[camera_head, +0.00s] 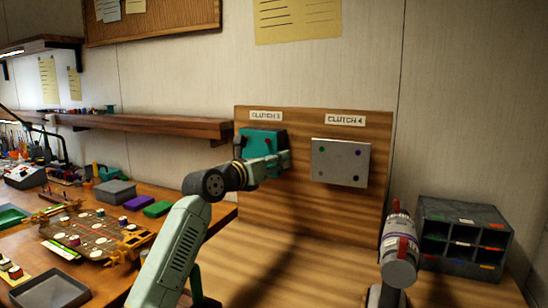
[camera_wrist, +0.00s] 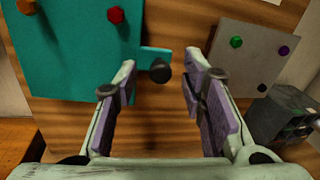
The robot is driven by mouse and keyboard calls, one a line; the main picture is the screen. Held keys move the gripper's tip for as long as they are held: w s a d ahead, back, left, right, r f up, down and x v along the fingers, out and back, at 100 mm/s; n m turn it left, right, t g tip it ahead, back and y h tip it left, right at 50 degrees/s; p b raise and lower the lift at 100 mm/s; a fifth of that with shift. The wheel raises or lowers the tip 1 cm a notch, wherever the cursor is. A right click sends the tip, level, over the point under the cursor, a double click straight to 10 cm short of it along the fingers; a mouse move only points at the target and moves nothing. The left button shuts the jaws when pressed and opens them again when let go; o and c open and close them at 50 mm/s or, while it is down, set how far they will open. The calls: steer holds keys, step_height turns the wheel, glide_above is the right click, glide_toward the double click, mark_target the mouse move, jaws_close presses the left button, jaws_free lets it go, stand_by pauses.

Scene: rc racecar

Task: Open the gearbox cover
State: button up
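A teal cover (camera_head: 262,138) is mounted on the wooden board under the label "CLUTCH 3".
A grey plate (camera_head: 340,163) with coloured knobs hangs to the right under "CLUTCH 4". A grey compartment organizer (camera_head: 464,232) and a grey-red cylinder (camera_head: 399,252) stand at the right. The workbench at left is cluttered; bare wood shows below the board.

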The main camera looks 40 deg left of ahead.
steer(key=shift+c, duration=0.2)
jaws_close()
stand_by(0.3)
stand_by(0.4)
